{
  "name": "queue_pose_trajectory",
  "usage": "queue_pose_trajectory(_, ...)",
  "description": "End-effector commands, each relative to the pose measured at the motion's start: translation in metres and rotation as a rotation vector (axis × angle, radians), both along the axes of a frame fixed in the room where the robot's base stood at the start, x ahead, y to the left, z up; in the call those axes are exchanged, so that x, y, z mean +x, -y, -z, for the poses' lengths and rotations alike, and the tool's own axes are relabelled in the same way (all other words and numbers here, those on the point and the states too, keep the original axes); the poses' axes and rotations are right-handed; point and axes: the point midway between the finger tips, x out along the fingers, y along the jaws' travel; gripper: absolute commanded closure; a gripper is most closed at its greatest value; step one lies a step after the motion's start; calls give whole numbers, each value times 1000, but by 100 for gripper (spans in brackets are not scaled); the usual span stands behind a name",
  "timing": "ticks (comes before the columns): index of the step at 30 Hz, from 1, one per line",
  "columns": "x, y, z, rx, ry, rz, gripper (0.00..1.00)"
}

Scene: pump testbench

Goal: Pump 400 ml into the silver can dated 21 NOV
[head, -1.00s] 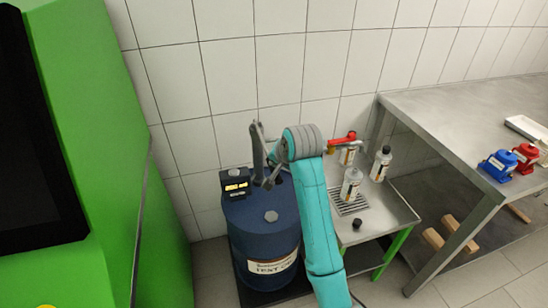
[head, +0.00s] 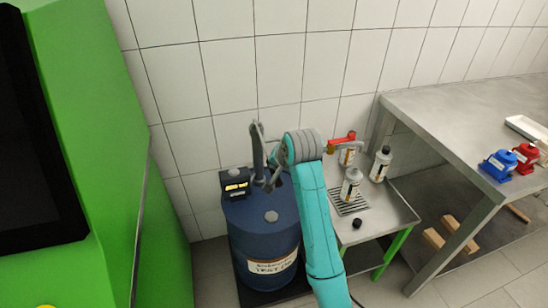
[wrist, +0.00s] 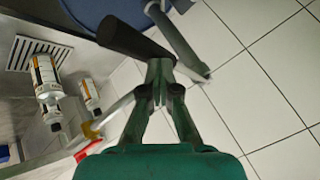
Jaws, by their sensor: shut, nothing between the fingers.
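A blue drum (head: 262,235) labelled as test oil stands on the floor, with a grey pump lever (head: 257,148) upright above it. The lever's dark grip (wrist: 133,40) shows in the wrist view. My gripper (wrist: 160,68) is shut and empty, its tips close to the grip; I cannot tell if they touch. In the head view my arm mostly hides it. A silver can (head: 351,186) stands on the grate of the small table; two others, a rear can (head: 347,157) and a right can (head: 381,163), stand behind. Their dates are unreadable.
A meter (head: 235,184) with a lit display sits on the drum. A red-handled tap (head: 342,142) is above the small table (head: 390,212); a black cap (head: 357,222) lies there. A steel bench (head: 450,130) holds blue (head: 497,165) and red (head: 526,157) items. A green cabinet (head: 100,150) stands left.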

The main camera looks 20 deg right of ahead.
Motion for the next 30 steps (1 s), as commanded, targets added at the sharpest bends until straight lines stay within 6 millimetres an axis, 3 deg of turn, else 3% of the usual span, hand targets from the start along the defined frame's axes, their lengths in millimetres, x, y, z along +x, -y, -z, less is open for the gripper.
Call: queue_pose_trajectory(30,-1,0,11,0,-2,0,100)
